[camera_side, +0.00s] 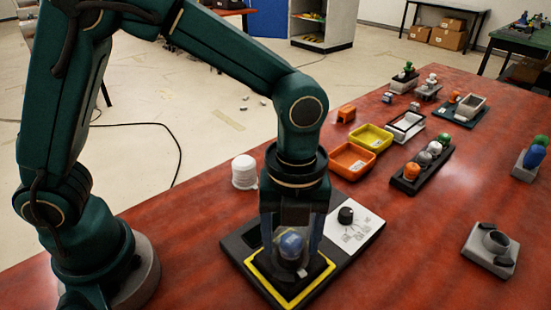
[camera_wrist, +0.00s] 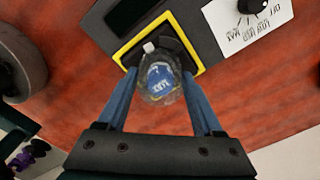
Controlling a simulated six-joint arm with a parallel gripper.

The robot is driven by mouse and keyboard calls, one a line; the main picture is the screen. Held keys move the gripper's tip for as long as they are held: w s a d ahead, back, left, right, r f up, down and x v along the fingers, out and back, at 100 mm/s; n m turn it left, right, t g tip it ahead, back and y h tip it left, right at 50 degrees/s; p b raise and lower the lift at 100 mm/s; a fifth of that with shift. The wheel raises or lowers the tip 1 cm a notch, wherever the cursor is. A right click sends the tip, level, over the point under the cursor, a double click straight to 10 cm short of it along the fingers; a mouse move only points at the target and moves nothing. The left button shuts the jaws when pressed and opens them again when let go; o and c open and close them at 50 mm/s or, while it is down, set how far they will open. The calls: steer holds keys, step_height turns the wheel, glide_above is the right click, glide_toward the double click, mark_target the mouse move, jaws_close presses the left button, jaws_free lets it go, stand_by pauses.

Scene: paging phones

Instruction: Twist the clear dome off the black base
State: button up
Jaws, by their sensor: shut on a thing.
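The clear dome (camera_wrist: 158,95) covers a blue part with white lettering, and it also shows in the side view (camera_side: 291,257). Under it is the black base (camera_wrist: 180,52), with a yellow square border around it; the base also shows in the side view (camera_side: 318,268). My gripper (camera_wrist: 161,82) points down over the base, and its two blue fingers are shut on the clear dome from both sides. In the side view my gripper (camera_side: 291,245) hides part of the dome. I cannot tell whether the dome still touches the base.
Beside the base is a white panel with a black knob (camera_side: 346,215). A white cylinder (camera_side: 244,172) stands behind it. Orange (camera_side: 352,160) and yellow (camera_side: 371,137) trays and a black rack of balls (camera_side: 422,168) stand further back. A grey holder (camera_side: 490,250) lies right. The table between is clear.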

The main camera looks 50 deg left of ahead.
steer(key=shift+r, duration=3.05)
